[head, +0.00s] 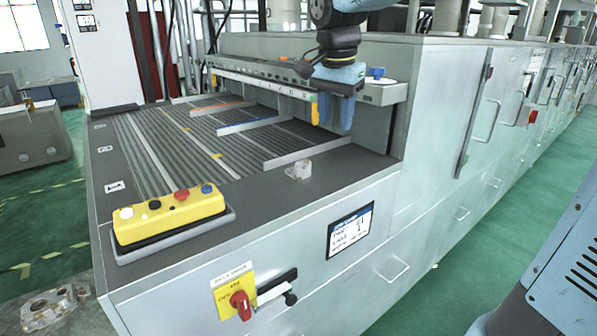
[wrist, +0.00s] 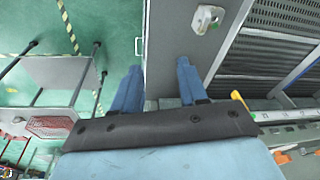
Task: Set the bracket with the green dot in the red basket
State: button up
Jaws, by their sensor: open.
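A small pale metal bracket (head: 298,170) stands on the dark top of the machine, near its front edge. In the wrist view the bracket (wrist: 207,18) is at the top, with a small green spot on it. My gripper (head: 336,112) hangs above the machine top, behind and to the right of the bracket. Its blue fingers are apart and empty in the wrist view (wrist: 158,82), and the bracket lies beyond them, not touching.
A yellow button box (head: 168,215) sits on the machine's front left corner. Slatted lanes with metal guides (head: 305,152) lie behind the bracket. A rail (head: 265,82) runs along the back near my gripper. A pale casting (head: 50,305) lies at the lower left. Green floor surrounds the machine.

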aim_at(303, 160)
jog(key=w+a+f+m+g, duration=0.1)
jog(key=w+a+m, duration=0.2)
jog(key=w+a, duration=0.45)
jog(key=shift+h, duration=0.3)
jog(key=f, duration=0.8)
jog(key=shift+s+d+f, duration=0.2)
jog(key=shift+d+f, duration=0.1)
jog(key=shift+w+d+f, duration=0.1)
jog(key=shift+d+f, duration=0.05)
jog(key=shift+f, duration=0.7)
jog(key=shift+w+d+f, duration=0.1)
jog(key=shift+d+f, duration=0.05)
jog(key=shift+f, duration=0.75)
jog(key=shift+d+f, duration=0.15)
jog(key=shift+f, duration=0.7)
grip_shut()
